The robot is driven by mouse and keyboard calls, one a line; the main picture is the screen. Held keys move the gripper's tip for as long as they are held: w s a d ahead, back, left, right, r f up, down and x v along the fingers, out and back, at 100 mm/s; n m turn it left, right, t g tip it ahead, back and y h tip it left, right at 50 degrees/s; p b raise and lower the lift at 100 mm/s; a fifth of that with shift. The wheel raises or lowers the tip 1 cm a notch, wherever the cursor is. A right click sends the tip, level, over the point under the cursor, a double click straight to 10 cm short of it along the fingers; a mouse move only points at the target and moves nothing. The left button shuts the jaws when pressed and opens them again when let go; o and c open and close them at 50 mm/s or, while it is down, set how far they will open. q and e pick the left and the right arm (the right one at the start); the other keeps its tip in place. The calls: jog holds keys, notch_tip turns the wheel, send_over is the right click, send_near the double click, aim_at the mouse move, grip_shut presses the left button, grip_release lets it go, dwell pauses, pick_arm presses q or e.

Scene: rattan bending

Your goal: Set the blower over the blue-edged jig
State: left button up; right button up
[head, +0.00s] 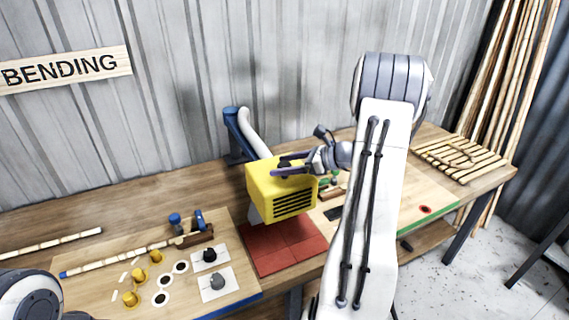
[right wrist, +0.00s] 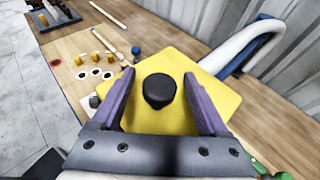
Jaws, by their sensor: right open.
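The blower is a yellow box (head: 281,189) with a dark slotted grille, at the middle of the bench in the head view. In the right wrist view its yellow top (right wrist: 185,75) carries a black knob (right wrist: 159,91). My right gripper (head: 282,167) is open at the top of the blower. Its purple fingers (right wrist: 158,88) stand on either side of the knob, with gaps showing. The blue-edged jig (head: 238,304) is the board at front left, to the left of the blower. My left gripper is out of view; only part of my left arm shows at lower left.
A red tiled pad (head: 283,248) lies below the blower. A white hose (head: 256,137) and blue stand (head: 235,135) are behind it. Yellow pegs (head: 140,275), dark clamps and a rattan pole (head: 115,259) are on the jig. A green-edged board (head: 408,196) lies to the right.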

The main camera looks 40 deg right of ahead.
grip_shut()
dwell(1.4)
